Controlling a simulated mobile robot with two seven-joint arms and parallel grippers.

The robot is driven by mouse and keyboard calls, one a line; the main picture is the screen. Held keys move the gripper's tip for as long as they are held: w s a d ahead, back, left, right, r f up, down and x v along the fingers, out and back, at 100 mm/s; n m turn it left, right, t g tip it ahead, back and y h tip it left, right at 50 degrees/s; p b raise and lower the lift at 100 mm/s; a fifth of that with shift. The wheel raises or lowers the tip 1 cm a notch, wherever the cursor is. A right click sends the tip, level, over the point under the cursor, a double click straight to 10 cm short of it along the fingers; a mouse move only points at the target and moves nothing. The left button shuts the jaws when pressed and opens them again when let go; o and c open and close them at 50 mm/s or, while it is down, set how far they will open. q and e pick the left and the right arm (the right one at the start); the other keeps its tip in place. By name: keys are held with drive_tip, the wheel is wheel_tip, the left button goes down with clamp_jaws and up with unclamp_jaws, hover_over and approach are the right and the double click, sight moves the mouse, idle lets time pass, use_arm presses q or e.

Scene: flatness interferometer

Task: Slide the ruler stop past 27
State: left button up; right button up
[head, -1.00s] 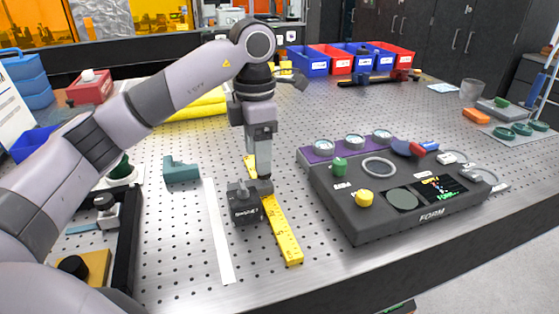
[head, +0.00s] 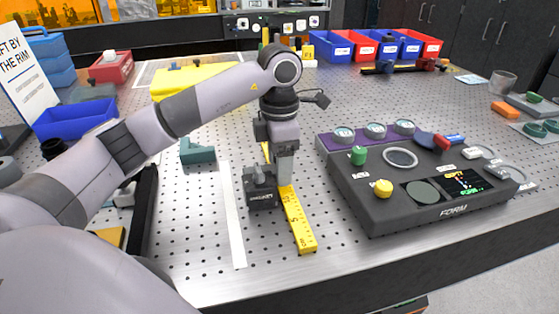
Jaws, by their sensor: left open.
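The yellow ruler (head: 297,222) lies on the perforated metal table, running from the front edge back under my left gripper. A dark block with a knob on top (head: 260,194), apparently the ruler stop, sits at the ruler's left side. My left gripper (head: 285,181) points down over the ruler, just right of the block, with its fingers open. Whether it touches the block cannot be told. The gripper and block hide part of the ruler, and its numbers are too small to read for certain. My right gripper is not in view.
A dark control box (head: 410,205) with green and yellow knobs stands to the right. A white strip (head: 233,215) lies left of the block, with a teal angled block (head: 197,151) behind it. Blue and red bins (head: 328,49) stand at the back. The table's front strip is bare.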

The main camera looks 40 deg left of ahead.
use_arm(q)
clamp_jaws()
drive_tip(key=w+a, duration=0.3)
drive_tip(key=w+a+p, duration=0.1)
drive_tip(key=w+a, duration=0.1)
drive_tip(key=a, duration=0.1)
drive_tip(key=shift+w+a+r+p, duration=0.2)
drive_tip(key=shift+w+a+p, duration=0.1)
drive_tip(key=shift+w, duration=0.1)
drive_tip(key=w+a, duration=0.2)
drive_tip(key=a, duration=0.1)
drive_tip(key=shift+w+f+p, duration=0.15)
drive_tip(key=shift+w+p, duration=0.15)
drive_tip(key=shift+p, duration=0.1)
drive_tip(key=shift+w+a, duration=0.2)
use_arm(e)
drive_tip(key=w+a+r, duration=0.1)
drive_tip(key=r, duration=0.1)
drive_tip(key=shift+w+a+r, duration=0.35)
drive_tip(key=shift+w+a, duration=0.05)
use_arm(q)
unclamp_jaws()
drive_tip(key=shift+s, duration=0.1)
